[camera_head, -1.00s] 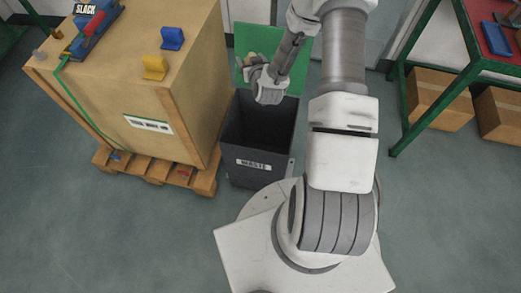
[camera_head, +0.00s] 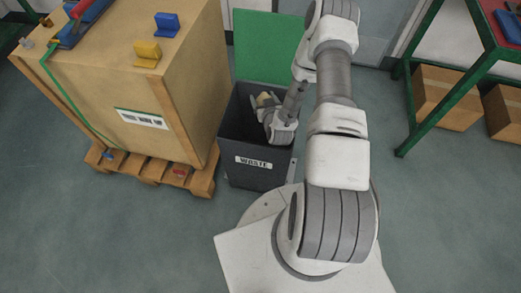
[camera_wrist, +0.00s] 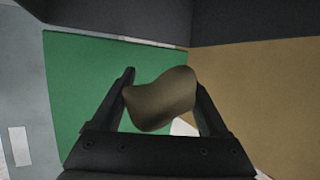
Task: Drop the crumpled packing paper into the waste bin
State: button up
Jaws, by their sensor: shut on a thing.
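The crumpled packing paper is a tan lump (camera_wrist: 160,99) between the two dark fingers of my gripper (camera_wrist: 165,92) in the wrist view. My gripper is shut on it. The waste bin (camera_head: 258,163) is a dark open box with a WASTE label. Its green lid (camera_head: 268,45) stands open behind it. My gripper and the paper are over the bin's opening or inside its mouth; the exact depth is hard to tell.
A large wooden crate (camera_head: 140,100) on a pallet (camera_head: 165,172) stands close to the bin's left. Blue (camera_head: 167,24) and yellow (camera_head: 148,53) pieces sit on top of it. A green-legged table (camera_head: 430,110) with cardboard boxes (camera_head: 443,98) is at the right. The floor in front is clear.

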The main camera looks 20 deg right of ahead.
jog(key=shift+f+b, duration=0.3)
jog(key=shift+f, duration=0.55)
jog(key=o, duration=1.2)
jog(key=shift+r, duration=0.1)
